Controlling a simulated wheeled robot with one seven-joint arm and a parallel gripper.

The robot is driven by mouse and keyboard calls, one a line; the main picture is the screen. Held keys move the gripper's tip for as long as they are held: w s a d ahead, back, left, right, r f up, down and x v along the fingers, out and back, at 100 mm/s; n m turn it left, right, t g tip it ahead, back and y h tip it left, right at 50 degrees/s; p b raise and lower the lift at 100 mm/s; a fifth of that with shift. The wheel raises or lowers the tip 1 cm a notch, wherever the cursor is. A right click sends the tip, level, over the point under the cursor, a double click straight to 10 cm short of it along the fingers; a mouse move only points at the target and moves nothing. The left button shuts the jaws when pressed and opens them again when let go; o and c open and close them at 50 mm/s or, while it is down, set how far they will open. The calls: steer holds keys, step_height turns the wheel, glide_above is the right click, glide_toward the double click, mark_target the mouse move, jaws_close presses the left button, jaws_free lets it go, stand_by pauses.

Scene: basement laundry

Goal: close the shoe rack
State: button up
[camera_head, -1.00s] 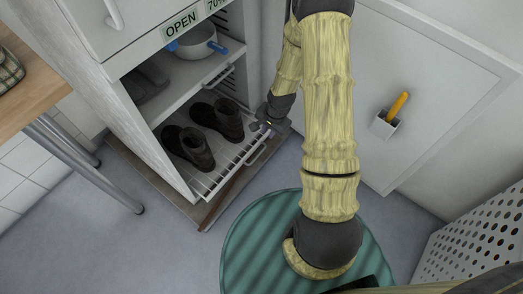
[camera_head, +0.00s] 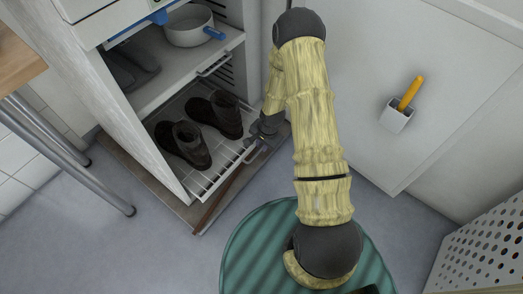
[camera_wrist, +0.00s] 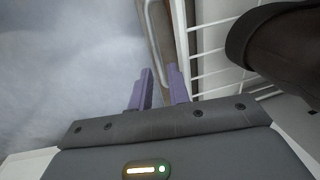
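The shoe rack (camera_head: 205,187) is a white wire shelf low in the open cabinet, pulled partly out past the cabinet front. Two dark boots (camera_head: 183,146) stand on it. Its front has a pale bar handle (camera_head: 243,156), which also shows in the wrist view (camera_wrist: 153,38). My gripper (camera_head: 260,143) is at the right end of the rack's front, close to the handle. Whether a finger touches the rack I cannot tell.
The cabinet (camera_head: 98,105) holds an upper shelf with a white pot (camera_head: 190,30). A brown strip (camera_head: 222,195) lies along the rack's front. A green ribbed round thing (camera_head: 250,240) is in front. A yellow-handled tool (camera_head: 410,92) sits in a holder at right.

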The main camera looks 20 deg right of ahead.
step_height(320, 180, down, 2)
steer(key=shift+w+a+f+b, duration=0.15)
steer(key=shift+b, duration=0.2)
jaws_close()
